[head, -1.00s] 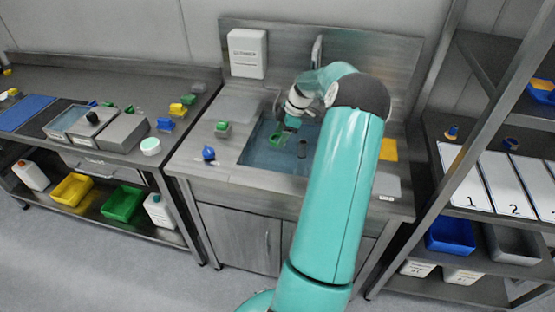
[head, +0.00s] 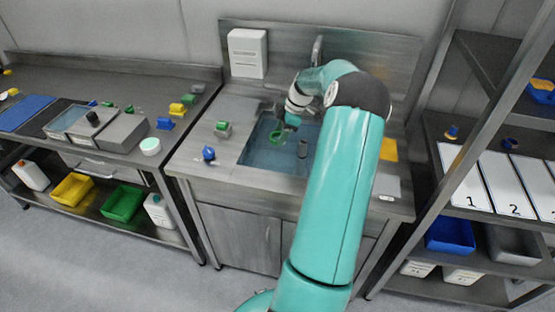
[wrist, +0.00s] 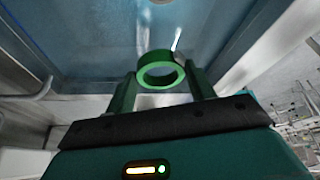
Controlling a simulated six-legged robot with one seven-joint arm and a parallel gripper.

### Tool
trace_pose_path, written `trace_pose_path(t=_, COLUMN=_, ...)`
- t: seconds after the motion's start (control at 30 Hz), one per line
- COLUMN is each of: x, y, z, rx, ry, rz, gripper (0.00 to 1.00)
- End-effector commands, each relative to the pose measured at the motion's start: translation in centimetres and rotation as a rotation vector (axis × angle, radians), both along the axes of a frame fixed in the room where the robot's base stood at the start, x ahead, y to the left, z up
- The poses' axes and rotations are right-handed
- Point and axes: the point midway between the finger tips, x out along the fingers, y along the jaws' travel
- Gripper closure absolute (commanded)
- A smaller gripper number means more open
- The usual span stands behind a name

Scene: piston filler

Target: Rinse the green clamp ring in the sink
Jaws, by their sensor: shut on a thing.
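The green clamp ring (wrist: 161,70) shows in the wrist view between the two fingers of my gripper (wrist: 163,84), which is shut on it. In the head view the ring (head: 276,137) is a small green shape at the end of my gripper (head: 283,130), over the left part of the sink (head: 262,157). The sink basin looks bluish inside. Its right part is hidden behind my arm. I cannot tell from the picture whether the ring touches water.
A green-topped block (head: 222,129) and a blue item (head: 208,153) stand on the counter left of the sink. A yellow sheet (head: 388,150) lies on the right. A tap (head: 317,50) rises behind.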

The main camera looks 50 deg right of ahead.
Motion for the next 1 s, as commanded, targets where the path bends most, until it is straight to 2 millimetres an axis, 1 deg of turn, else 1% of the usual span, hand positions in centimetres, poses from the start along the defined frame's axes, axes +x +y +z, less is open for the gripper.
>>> trace_pose_path(t=0.33, x=0.0, y=0.0, z=0.3, rx=-0.001, ry=-0.001, rz=0.0, gripper=0.7)
trace_pose_path(t=0.8, x=0.0, y=0.0, z=3.5, rx=-0.001, ry=-0.001, rz=0.0, gripper=0.7)
trace_pose_path(t=1.0, x=0.0, y=0.0, z=4.1, rx=0.0, ry=0.0, rz=0.0, gripper=0.7)
